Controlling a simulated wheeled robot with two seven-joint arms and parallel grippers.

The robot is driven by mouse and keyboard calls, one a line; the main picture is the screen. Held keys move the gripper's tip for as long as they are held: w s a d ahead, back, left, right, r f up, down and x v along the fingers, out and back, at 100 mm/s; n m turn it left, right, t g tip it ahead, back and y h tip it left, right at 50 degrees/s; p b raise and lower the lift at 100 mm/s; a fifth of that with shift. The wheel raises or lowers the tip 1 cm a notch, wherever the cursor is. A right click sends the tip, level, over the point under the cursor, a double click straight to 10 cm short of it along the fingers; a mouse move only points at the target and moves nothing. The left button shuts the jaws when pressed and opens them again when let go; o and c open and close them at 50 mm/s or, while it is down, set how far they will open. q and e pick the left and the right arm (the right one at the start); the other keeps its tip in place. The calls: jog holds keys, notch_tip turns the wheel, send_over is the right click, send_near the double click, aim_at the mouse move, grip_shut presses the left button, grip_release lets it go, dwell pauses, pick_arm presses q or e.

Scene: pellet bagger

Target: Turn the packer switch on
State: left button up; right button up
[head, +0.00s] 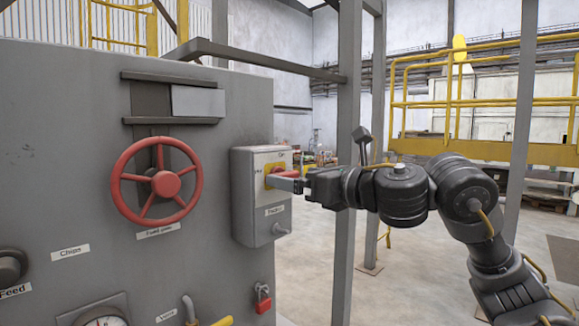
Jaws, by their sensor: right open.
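The packer switch is on a grey box (252,210) fixed to the right end of the machine's grey front. Its yellow plate (270,168) carries a red handle (287,174), which points sideways toward my right gripper. My right gripper (284,182) is open, with its fingers at the red handle. The fingers overlap the handle in this view, and I cannot tell whether they touch it. Part of the yellow plate is hidden. A small label sits below the switch. My left gripper is out of view.
A red handwheel (162,183) stands out from the panel to the left of the box. A red padlock (263,298) hangs below the box. A grey post (346,160) rises just behind my right gripper. Open floor lies to the right, with yellow railings (480,103) behind.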

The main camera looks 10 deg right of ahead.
aim_at(287, 175)
jog(key=shift+p+x, duration=0.4)
jog(key=shift+x, duration=1.15)
jog(key=c, duration=1)
